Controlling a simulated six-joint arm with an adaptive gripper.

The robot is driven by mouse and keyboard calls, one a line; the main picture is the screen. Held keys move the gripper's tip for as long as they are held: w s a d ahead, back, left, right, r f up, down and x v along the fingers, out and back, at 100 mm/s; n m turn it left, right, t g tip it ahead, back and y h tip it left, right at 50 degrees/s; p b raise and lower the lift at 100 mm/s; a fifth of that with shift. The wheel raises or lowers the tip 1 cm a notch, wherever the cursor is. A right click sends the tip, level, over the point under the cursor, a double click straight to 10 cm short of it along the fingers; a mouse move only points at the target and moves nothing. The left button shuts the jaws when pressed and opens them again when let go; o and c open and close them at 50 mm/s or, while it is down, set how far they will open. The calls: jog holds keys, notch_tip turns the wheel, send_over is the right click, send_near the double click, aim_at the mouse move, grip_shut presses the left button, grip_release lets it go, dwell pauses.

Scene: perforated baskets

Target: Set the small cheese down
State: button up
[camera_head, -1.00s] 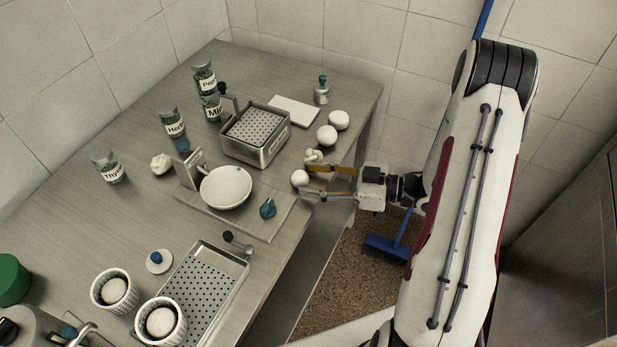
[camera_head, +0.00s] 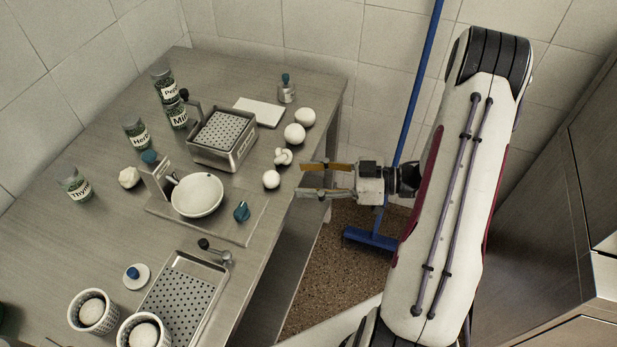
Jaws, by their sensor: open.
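The small cheese (camera_head: 271,179) is a small white ball. It rests on the steel table (camera_head: 110,220) near its right edge, by a knobbly white piece (camera_head: 283,156). My gripper (camera_head: 300,180) is open and empty. Its two fingers point left, at the table's right edge, and a gap separates the fingertips from the small cheese.
Two larger white balls (camera_head: 294,133) (camera_head: 305,117) lie behind the small cheese. A scale with a white dish (camera_head: 197,195) stands to the left. A perforated basket (camera_head: 222,132) is behind it, and another perforated tray (camera_head: 180,300) is in front.

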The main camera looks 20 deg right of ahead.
jog(key=shift+w, duration=0.1)
